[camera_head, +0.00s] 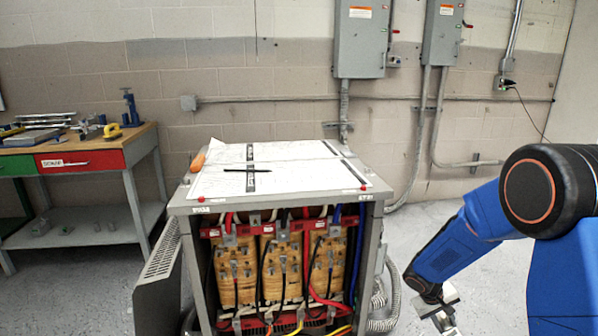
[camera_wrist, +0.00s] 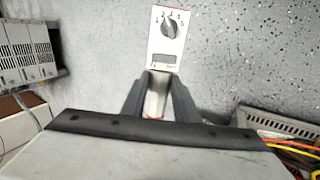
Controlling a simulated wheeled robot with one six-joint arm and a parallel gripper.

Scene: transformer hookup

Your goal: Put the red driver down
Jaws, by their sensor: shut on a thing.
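My gripper (camera_wrist: 158,92) is shut on a white meter-like device (camera_wrist: 167,40) with a grey dial numbered 1 to 5, a small display and red edging. In the head view my gripper (camera_head: 437,306) is low at the right of the transformer cabinet, apart from it, over the floor. No clearly red driver shows in my gripper. An orange handle (camera_head: 199,161) shows at the back left corner of the cabinet top; whether it belongs to a driver I cannot tell.
The open-fronted transformer cabinet (camera_head: 180,203) has paper sheets and a thin black tool (camera_head: 247,171) on top. Conduits (camera_head: 394,290) run down its right side. A workbench (camera_head: 143,139) with tools and a red drawer stands at left.

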